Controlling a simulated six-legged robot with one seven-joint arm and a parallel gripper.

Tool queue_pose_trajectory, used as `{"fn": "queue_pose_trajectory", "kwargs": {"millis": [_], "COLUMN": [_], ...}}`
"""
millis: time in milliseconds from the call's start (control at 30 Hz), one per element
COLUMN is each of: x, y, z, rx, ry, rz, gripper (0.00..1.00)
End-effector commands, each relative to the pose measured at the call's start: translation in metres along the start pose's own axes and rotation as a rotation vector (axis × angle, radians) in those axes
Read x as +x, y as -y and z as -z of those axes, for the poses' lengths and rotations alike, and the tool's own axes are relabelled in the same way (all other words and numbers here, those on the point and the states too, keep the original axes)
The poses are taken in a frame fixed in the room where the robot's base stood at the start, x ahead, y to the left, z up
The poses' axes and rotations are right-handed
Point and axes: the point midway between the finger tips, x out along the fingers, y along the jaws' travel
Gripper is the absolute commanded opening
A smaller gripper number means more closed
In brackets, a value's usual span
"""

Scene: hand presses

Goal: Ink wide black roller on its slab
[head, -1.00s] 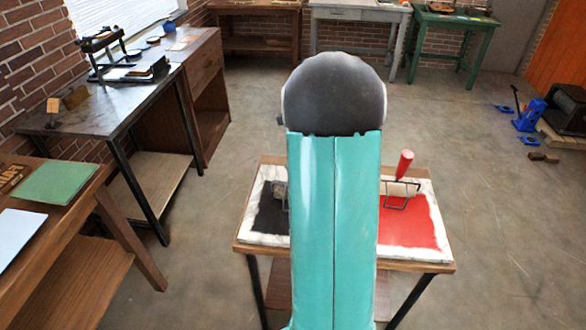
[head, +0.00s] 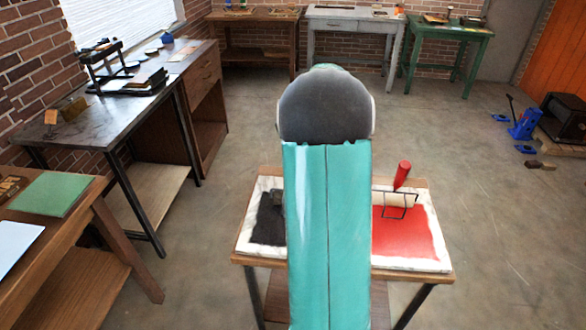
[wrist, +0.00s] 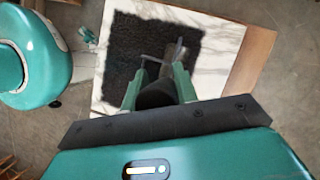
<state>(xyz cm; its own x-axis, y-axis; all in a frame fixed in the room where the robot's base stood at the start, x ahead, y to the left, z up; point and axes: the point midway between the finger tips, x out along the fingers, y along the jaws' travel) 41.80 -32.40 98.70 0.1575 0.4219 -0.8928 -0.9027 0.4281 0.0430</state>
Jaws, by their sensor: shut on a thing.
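In the wrist view my gripper (wrist: 160,76) is shut on the black handle (wrist: 157,94) of a roller. The roller's wire frame and grey-dark cylinder (wrist: 174,54) are over the black ink patch (wrist: 125,55) on its white marbled slab (wrist: 222,42); I cannot tell whether the cylinder touches the ink. In the head view the black patch (head: 268,222) shows left of my arm, with a small part of the roller (head: 277,198) at its edge. My arm hides the gripper and most of the roller there.
Right of my arm, a pale roller with a red handle (head: 402,176) rests on the red ink slab (head: 408,236). Both slabs share a small wooden table (head: 440,278). A bench with a hand press (head: 125,78) stands left. Open floor lies to the right.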

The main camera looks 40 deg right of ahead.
Motion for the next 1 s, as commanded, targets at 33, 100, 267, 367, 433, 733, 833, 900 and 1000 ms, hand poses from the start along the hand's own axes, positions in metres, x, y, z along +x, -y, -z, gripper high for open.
{"fn": "queue_pose_trajectory", "kwargs": {"millis": [33,100,267,367,433,733,833,900,1000], "x": [0.0,0.002,0.004,0.005,0.006,0.01,0.011,0.012,0.013], "y": [-0.004,-0.008,-0.016,-0.018,-0.02,-0.038,-0.044,-0.048,-0.051], "z": [-0.002,-0.004,-0.007,-0.008,-0.008,-0.017,-0.02,-0.021,-0.022], "rx": [-0.001,0.0,0.0,0.0,0.0,-0.001,-0.001,-0.001,0.0], "ry": [0.0,0.001,0.0,0.0,0.0,0.0,0.0,0.0,0.0], "rz": [0.001,0.0,0.001,0.0,0.0,0.0,0.0,0.0,0.0], "gripper": [0.09,0.09,0.09,0.09,0.09,0.09,0.09,0.09,0.09]}}
